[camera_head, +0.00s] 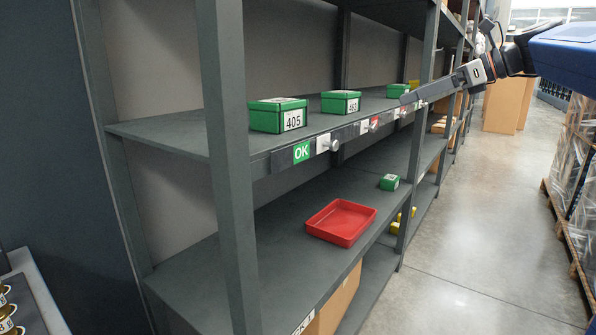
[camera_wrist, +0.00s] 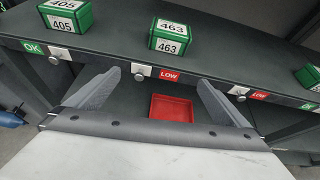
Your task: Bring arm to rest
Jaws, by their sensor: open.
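My gripper (camera_wrist: 158,80) is open in the wrist view, its two grey fingers apart with nothing between them. In the camera_head view my gripper and arm are at the upper right, in front of the shelf rack. A green box labelled 405 (camera_head: 278,115) and a green box labelled 463 (camera_head: 340,102) stand on the upper shelf. Both also show in the wrist view, the 405 box (camera_wrist: 65,17) at upper left and the 463 box (camera_wrist: 169,36) at top centre. My gripper touches neither in that view.
The upper shelf (camera_head: 180,132) edge carries knobs, a green OK tag (camera_head: 301,152) and a LOW tag (camera_wrist: 169,75). A wrapped pallet load (camera_head: 578,165) stands right; the aisle floor between is clear.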

